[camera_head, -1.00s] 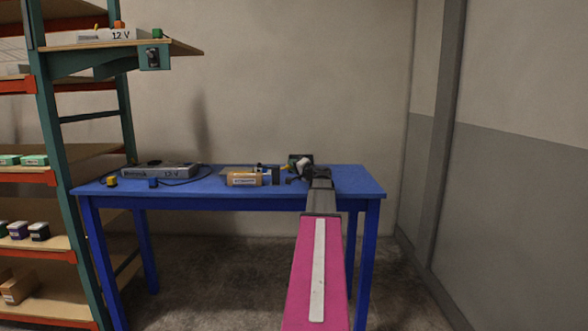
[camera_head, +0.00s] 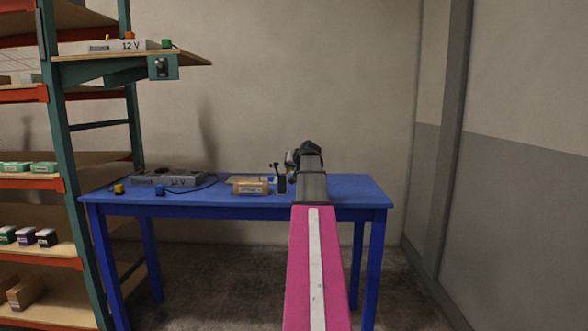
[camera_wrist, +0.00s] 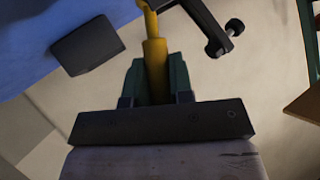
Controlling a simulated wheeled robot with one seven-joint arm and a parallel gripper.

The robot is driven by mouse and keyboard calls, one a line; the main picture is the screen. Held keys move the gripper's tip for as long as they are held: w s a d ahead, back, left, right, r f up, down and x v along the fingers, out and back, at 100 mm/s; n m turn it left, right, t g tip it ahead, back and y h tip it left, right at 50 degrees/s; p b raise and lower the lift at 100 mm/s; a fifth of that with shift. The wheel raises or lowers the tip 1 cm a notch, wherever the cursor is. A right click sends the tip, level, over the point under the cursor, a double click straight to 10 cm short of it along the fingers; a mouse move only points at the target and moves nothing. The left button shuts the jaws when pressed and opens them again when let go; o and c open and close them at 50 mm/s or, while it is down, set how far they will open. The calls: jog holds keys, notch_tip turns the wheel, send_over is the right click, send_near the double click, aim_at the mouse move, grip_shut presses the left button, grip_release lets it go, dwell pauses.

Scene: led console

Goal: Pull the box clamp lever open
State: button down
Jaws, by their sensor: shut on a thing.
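In the wrist view my gripper (camera_wrist: 157,68) is shut on a yellow lever (camera_wrist: 154,50), its dark green fingers on either side of the lever's lower part. The lever runs up out of the top of the picture. A black clamp frame (camera_wrist: 208,25) with a round knob shows beside it at the upper right. In the head view my gripper (camera_head: 308,150) is over the right part of the blue table (camera_head: 345,190). My forearm and wrist hide most of the clamp and the held lever there.
A small dark block (camera_head: 282,184) stands just left of my arm, with a cardboard box (camera_head: 250,187) beside it. A grey console (camera_head: 168,178) with a cable lies at the table's left. A shelf rack (camera_head: 60,150) stands at far left. The table's right end is clear.

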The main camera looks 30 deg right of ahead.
jog(key=shift+w+a+r+n+g+h, duration=0.2)
jog(key=shift+w+a+n+g+h, duration=0.25)
jog(key=shift+a+n+h, duration=0.2)
jog(key=c, duration=1)
grip_release()
jog(key=shift+s+d, duration=0.1)
